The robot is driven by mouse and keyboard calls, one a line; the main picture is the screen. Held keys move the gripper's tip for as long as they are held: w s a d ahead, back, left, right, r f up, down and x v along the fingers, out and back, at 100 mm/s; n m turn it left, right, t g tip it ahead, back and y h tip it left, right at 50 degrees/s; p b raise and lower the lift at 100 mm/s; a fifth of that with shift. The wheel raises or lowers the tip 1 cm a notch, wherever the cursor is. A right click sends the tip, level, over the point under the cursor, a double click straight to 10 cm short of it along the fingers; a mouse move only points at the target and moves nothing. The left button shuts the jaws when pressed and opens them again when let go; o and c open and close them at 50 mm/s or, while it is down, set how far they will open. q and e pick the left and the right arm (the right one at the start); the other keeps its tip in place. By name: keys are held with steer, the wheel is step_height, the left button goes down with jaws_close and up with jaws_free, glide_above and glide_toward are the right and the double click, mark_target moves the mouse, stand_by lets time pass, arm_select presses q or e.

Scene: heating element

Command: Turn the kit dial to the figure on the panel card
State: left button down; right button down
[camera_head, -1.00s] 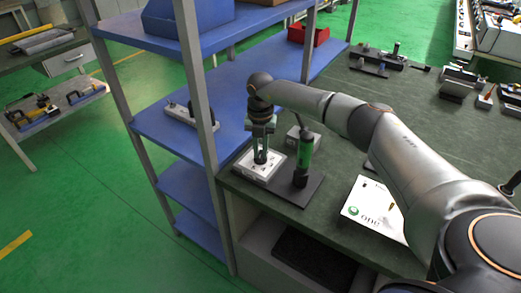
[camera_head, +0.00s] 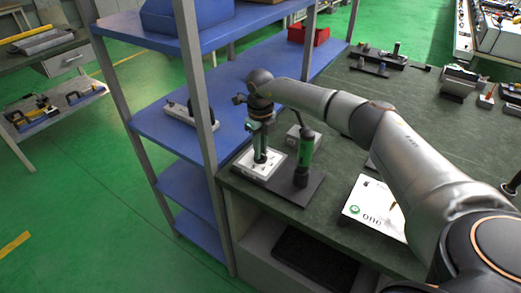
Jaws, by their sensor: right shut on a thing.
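My right gripper (camera_head: 260,156) points straight down onto the white kit panel (camera_head: 246,171) at the near left corner of the bench. It is shut on the kit dial, which is mostly hidden between the fingers. The dial's pointer and the marks round it are too small to read. My left gripper is not in view.
A green and black upright tool (camera_head: 305,150) stands on a dark base plate (camera_head: 300,194) just right of the panel. A small grey block (camera_head: 293,137) sits behind. A blue shelf rack (camera_head: 165,128) with grey posts stands close on the left.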

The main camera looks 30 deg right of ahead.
steer(key=n+b, duration=0.1)
steer(key=n, duration=0.4)
steer(key=shift+n, duration=0.3)
steer(key=n, duration=0.5)
steer(key=shift+n+b, duration=0.3)
steer(key=shift+b, duration=0.1)
steer(key=shift+r, duration=0.1)
steer(key=c, duration=0.8)
jaws_free()
steer(key=shift+c, duration=0.2)
step_height(320, 180, up, 12)
steer(key=shift+r+b, duration=0.2)
steer(key=shift+b, duration=0.15)
